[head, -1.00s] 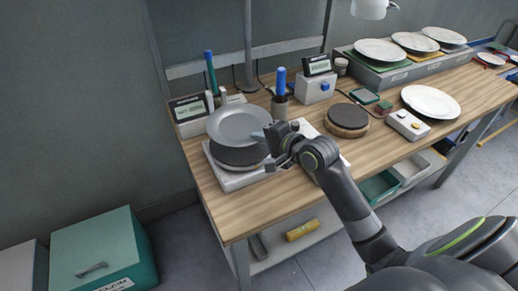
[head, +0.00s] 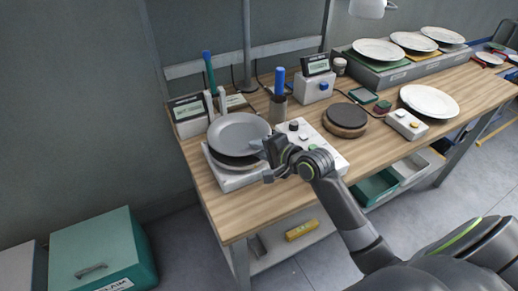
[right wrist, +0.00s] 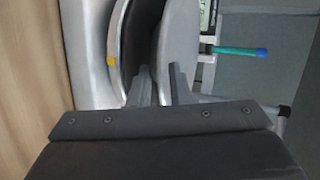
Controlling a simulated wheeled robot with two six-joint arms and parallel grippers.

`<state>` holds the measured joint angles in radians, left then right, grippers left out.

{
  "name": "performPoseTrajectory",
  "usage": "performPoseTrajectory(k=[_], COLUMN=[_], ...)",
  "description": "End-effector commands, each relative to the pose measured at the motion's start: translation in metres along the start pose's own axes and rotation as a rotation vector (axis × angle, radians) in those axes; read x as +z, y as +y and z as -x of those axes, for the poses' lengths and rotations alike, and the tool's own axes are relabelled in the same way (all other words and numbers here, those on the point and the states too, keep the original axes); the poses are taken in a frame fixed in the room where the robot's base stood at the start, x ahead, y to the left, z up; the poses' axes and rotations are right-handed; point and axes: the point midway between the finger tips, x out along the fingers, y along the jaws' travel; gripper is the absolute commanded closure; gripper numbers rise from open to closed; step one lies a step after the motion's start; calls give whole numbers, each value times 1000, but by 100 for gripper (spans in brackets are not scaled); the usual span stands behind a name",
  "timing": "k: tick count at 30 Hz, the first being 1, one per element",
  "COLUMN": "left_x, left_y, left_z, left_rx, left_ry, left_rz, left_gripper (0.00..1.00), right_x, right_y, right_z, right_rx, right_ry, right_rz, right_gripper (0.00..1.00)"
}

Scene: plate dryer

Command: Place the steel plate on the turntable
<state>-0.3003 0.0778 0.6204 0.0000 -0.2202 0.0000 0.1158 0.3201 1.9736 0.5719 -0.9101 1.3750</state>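The grey steel plate (head: 238,130) is above the turntable at the left of the bench. It covers most of the turntable's dark round top (head: 232,160), which shows as a crescent below the plate's near edge. My right gripper (head: 263,160) is at the plate's right edge. In the right wrist view its fingers (right wrist: 160,85) lie either side of the plate's rim (right wrist: 182,40), with the dark turntable top (right wrist: 132,45) beside it. I cannot tell whether the plate touches the turntable. My left gripper is not in view.
Behind the plate stand a display box (head: 190,115) and a pen cup (head: 278,108). A control panel with knobs (head: 305,135) and a dark round pad (head: 346,116) lie to the right. White plates (head: 430,101) stand farther right. A teal box (head: 100,250) is on the floor.

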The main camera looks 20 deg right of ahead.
Motion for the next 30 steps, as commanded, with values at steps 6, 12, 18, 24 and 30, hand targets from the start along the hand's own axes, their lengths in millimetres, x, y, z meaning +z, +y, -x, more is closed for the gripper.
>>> performPoseTrajectory(k=[6,12,18,24,30], left_x=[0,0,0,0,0], left_y=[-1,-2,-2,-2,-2], left_z=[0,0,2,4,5], left_rx=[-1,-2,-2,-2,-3], left_ry=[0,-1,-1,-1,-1], left_rz=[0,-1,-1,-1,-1], left_gripper=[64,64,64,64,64], right_x=[-1,-1,-1,-1,0], right_y=[-2,-2,-1,-2,-2], right_z=[14,53,91,112,120], right_rx=[0,1,4,2,0], right_ry=[2,3,0,1,-1], right_rz=[3,7,6,3,1], right_gripper=[83,83,83,83,83])
